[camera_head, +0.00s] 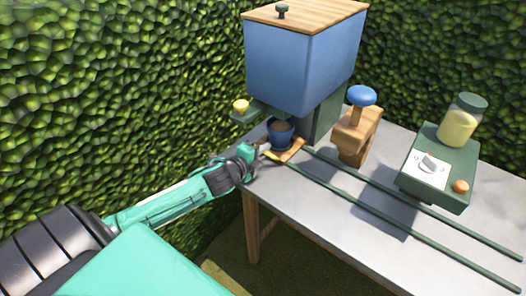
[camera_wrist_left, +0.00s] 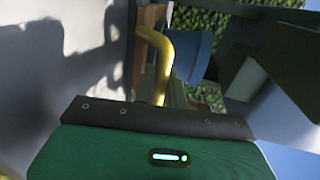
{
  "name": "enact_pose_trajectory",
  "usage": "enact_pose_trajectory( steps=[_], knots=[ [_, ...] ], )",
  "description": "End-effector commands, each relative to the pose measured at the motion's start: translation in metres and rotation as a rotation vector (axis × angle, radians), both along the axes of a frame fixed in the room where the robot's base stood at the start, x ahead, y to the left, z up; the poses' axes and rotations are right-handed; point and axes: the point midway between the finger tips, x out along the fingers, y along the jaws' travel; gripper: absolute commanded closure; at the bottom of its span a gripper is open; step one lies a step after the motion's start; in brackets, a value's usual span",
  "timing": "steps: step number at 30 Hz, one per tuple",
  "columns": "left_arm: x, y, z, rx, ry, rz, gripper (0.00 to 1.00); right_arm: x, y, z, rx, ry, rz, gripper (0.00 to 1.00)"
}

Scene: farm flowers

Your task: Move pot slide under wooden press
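The pot slide (camera_head: 294,154) is a small wooden plate at the left end of two green rails, below the blue hopper. A dark blue pot (camera_head: 281,133) with brown soil stands upright on it. The wooden press (camera_head: 355,135) with a blue knob stands beside the rails, right of the pot. My left gripper (camera_head: 264,153) is at the slide's left edge, by a small yellow part (camera_head: 272,157). In the left wrist view a curved yellow handle (camera_wrist_left: 160,52) rises beside the blue pot (camera_wrist_left: 191,52). The fingertips are not clear, so I cannot tell whether they grip the handle.
The blue hopper (camera_head: 305,58) with a wooden lid overhangs the table's back left. A green box (camera_head: 440,180) with a jar stands at the right. The green rails (camera_head: 400,205) run clear to the right across the grey table. A hedge encloses the back and left.

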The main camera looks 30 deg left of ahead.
Motion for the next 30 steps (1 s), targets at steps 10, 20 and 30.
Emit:
enact_pose_trajectory(
  steps=[10, 20, 30],
  knots=[
    [-0.001, -0.013, 0.0, -0.003, 0.002, 0.001, 1.0, -0.002, -0.001, -0.002, 0.001, -0.005, -0.001, 0.64],
    [-0.007, -0.084, 0.003, -0.007, 0.003, -0.002, 1.0, -0.047, -0.016, -0.029, -0.011, 0.008, 0.007, 0.64],
    [-0.013, -0.166, 0.001, -0.005, 0.002, -0.002, 1.0, -0.066, -0.019, -0.028, -0.013, 0.023, 0.011, 0.64]
  ],
)
